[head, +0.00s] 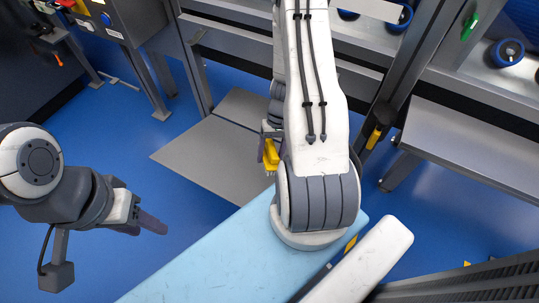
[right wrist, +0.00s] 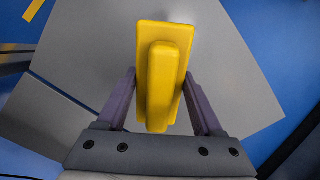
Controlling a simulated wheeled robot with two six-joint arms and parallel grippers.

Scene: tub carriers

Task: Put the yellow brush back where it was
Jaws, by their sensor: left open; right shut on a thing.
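The yellow brush (head: 270,153) shows beside my right arm in the head view, partly hidden by the arm. In the right wrist view the yellow brush (right wrist: 163,75) sits between the two purple-grey fingers of my right gripper (right wrist: 163,95), which is shut on it. It is held above grey floor plates. My right gripper (head: 266,140) is mostly hidden behind its arm in the head view. My left gripper (head: 148,222) is open and empty over the blue floor at the left. The place where the brush was before cannot be told from these frames.
Grey plates (head: 200,150) lie on the blue floor below the brush. A grey metal frame with shelves and blue rollers (head: 508,52) stands at the back right. A grey bench (head: 480,145) stands at the right. A control box (head: 100,20) is at top left.

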